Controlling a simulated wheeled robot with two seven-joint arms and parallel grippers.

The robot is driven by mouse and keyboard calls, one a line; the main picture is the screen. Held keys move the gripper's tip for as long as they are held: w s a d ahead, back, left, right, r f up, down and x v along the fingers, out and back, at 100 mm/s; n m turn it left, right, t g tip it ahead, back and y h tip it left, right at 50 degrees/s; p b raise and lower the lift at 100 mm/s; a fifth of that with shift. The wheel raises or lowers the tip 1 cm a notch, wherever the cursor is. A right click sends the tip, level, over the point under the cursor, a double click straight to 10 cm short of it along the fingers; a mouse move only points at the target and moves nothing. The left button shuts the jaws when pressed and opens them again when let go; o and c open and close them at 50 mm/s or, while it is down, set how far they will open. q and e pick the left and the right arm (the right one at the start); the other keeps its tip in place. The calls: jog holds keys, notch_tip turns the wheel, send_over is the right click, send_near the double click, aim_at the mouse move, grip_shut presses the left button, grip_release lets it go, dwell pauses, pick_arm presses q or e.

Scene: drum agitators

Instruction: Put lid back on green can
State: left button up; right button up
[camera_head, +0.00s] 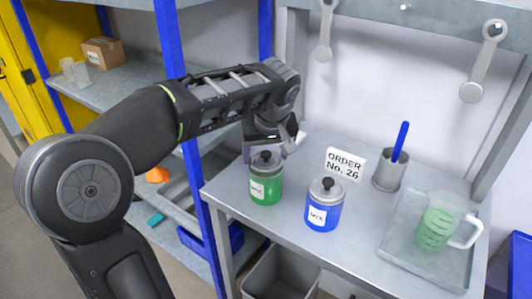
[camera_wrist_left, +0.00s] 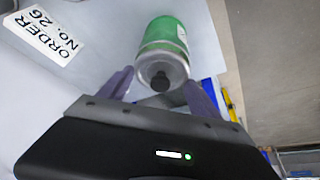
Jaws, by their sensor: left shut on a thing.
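The green can (camera_head: 266,188) stands upright near the left front of the grey bench. Its grey lid (camera_head: 266,161) with a dark knob is on top of the can, with no clear gap between them. My left gripper (camera_head: 272,146) is at the lid from above and behind. In the left wrist view its two purple-grey fingers (camera_wrist_left: 160,88) lie on either side of the lid (camera_wrist_left: 158,66), and the green body (camera_wrist_left: 165,32) shows beyond it. The gripper is shut on the lid. Whether the lid is fully seated cannot be told. My right gripper is not in view.
A blue can (camera_head: 323,212) with a grey lid stands close to the right. An order sign (camera_head: 345,163), a grey cup (camera_head: 390,173) with a blue-handled tool, and a tray (camera_head: 398,262) with a green measuring jug (camera_head: 434,230) are farther right. A blue shelf post (camera_head: 177,60) stands left.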

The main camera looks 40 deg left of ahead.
pick_arm(q)
jog(key=o, duration=1.4)
jog(key=shift+o, duration=0.2)
jog(key=shift+r, duration=0.1)
jog(key=shift+r+p, duration=2.55)
jog(key=shift+r, duration=0.9)
grip_shut()
